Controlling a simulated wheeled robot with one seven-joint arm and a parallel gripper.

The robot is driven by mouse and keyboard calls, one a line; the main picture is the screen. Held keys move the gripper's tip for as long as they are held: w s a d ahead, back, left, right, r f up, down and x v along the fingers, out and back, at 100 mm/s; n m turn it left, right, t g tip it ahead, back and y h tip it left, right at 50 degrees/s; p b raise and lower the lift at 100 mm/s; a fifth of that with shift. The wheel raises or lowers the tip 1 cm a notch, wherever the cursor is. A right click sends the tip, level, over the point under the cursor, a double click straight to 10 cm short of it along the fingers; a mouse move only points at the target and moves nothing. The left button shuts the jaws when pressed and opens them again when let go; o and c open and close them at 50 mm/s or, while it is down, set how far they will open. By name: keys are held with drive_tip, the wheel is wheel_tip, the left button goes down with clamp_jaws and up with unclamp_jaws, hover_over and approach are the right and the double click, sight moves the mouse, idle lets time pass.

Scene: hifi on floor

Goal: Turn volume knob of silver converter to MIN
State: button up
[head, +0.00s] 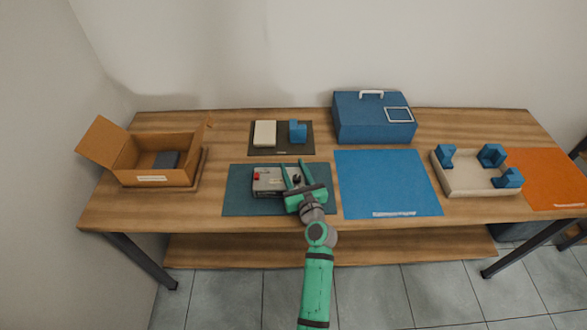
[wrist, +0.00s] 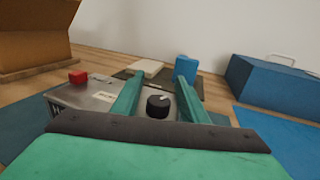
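The silver converter (head: 268,178) lies on the dark teal mat (head: 236,203) at the middle of the table. A red part (wrist: 78,77) sits at its left end. Its black volume knob (wrist: 158,106) has a pale pointer mark on top and stands at the converter's right part. My gripper (head: 293,172) is over the right part of the converter. Its two green fingers (wrist: 158,99) are open, one to each side of the knob, with a gap on both sides in the wrist view. The MIN marking cannot be read.
An open cardboard box (head: 152,177) stands at the left. Behind the converter is a dark mat (head: 281,149) with a cream block (head: 265,133) and blue block (head: 298,131). A blue case (head: 372,122) stands behind the bare blue mat (head: 388,183). A tray (head: 470,187) holds blue blocks at right.

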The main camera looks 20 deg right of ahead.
sight(293, 178)
clamp_jaws()
drive_tip(key=shift+a+y, duration=0.1)
drive_tip(key=shift+y, duration=0.2)
